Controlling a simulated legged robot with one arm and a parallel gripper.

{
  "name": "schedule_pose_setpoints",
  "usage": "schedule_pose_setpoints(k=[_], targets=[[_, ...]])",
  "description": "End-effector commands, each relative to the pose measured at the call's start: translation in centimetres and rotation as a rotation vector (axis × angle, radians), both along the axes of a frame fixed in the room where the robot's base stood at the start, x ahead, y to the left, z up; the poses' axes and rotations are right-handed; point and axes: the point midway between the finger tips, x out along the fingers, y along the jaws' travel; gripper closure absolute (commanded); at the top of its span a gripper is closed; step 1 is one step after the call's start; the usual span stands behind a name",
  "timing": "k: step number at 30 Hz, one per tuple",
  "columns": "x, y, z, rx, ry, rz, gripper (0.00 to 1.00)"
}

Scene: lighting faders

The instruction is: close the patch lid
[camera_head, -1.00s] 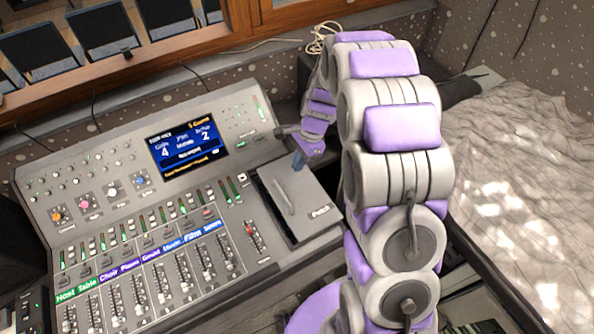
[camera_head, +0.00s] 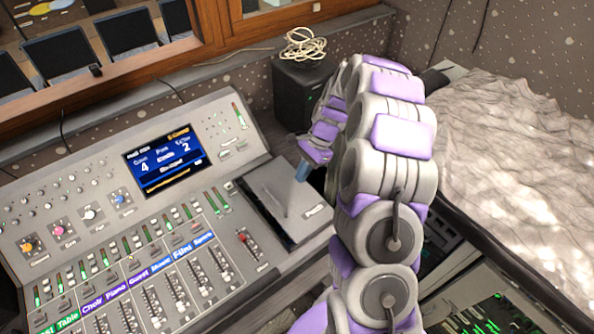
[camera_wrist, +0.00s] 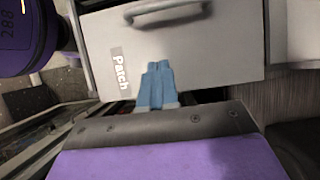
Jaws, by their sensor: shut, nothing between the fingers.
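The patch lid (camera_head: 262,184) is a flat grey panel with a bar handle and a "Patch" label, at the right end of the mixing desk. A dark strip shows along its lower left side. I cannot tell how far it is raised. In the wrist view the lid (camera_wrist: 220,50) fills the top, with its handle (camera_wrist: 165,12) at the upper edge. My gripper (camera_head: 301,172) is at the lid's upper right edge. Its blue fingers (camera_wrist: 158,68) are together and empty, over the lid's edge near the label. Contact is not clear.
The desk's screen (camera_head: 165,170) and several faders (camera_head: 180,280) lie left of the lid. A black box (camera_head: 300,95) with a coiled cable stands behind. A crumpled light cover (camera_head: 510,170) lies at right, and equipment racks are below it.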

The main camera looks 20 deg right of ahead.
Motion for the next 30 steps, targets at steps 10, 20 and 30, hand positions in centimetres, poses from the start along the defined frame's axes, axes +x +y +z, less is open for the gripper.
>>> schedule_pose_setpoints(k=[10, 20, 30], targets=[[-1.2, 4.8, -4.6, -0.012, 0.001, 0.004, 1.00], [-1.9, 6.5, -4.0, -0.007, -0.001, 0.000, 1.00], [-1.9, 6.7, -3.9, -0.008, 0.000, 0.000, 1.00]])
